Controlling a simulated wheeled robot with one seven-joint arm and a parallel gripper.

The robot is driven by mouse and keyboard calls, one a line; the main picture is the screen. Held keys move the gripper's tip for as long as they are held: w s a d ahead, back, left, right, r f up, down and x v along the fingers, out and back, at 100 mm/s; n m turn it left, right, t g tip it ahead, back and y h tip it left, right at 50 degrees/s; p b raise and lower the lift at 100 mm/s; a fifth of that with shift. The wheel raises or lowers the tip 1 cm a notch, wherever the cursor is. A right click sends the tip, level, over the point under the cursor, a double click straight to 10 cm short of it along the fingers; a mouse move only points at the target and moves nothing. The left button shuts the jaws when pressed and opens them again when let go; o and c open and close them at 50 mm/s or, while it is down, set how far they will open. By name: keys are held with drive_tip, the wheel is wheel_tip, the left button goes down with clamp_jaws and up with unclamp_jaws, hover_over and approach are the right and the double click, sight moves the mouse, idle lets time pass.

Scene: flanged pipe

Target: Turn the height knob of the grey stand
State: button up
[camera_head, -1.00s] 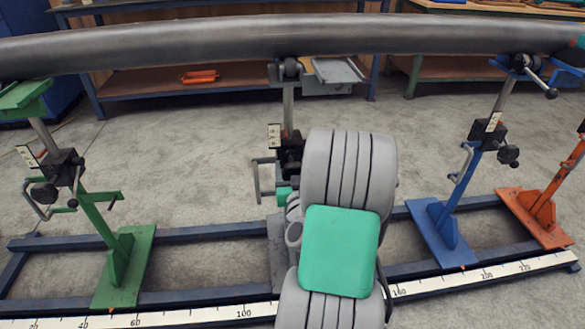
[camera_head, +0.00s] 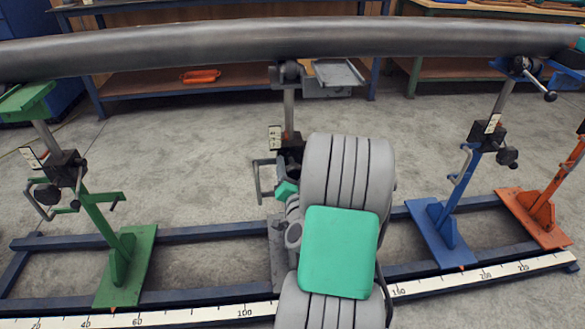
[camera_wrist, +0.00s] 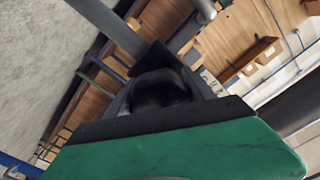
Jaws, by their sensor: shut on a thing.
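The grey stand (camera_head: 289,112) stands in the middle of the head view, its post reaching up to the roller head under the pipe. Its dark clamp block, paper scale and crank handle show just left of my arm. My gripper (camera_head: 286,189) is mostly hidden behind my own arm; a tilted green part of it shows beside the block. In the wrist view, my gripper (camera_wrist: 163,92) is shut on a dark rounded knob (camera_wrist: 158,88), the height knob. The near green finger with its black pad fills the lower part, and the knob is partly hidden.
The long grey pipe (camera_head: 200,45) runs across the top over all the stands. A green stand (camera_head: 125,265) is at left; a blue stand (camera_head: 440,230) and an orange stand (camera_head: 535,215) are at right. All stand on a blue rail frame with a white ruler (camera_head: 205,313).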

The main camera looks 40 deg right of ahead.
drive_tip(key=shift+m, duration=0.9)
drive_tip(key=o, duration=1.1)
drive_tip(key=shift+o, duration=1.3)
drive_tip(key=b+v, duration=0.2)
drive_tip(key=v, duration=0.6)
drive_tip(key=shift+w, duration=0.1)
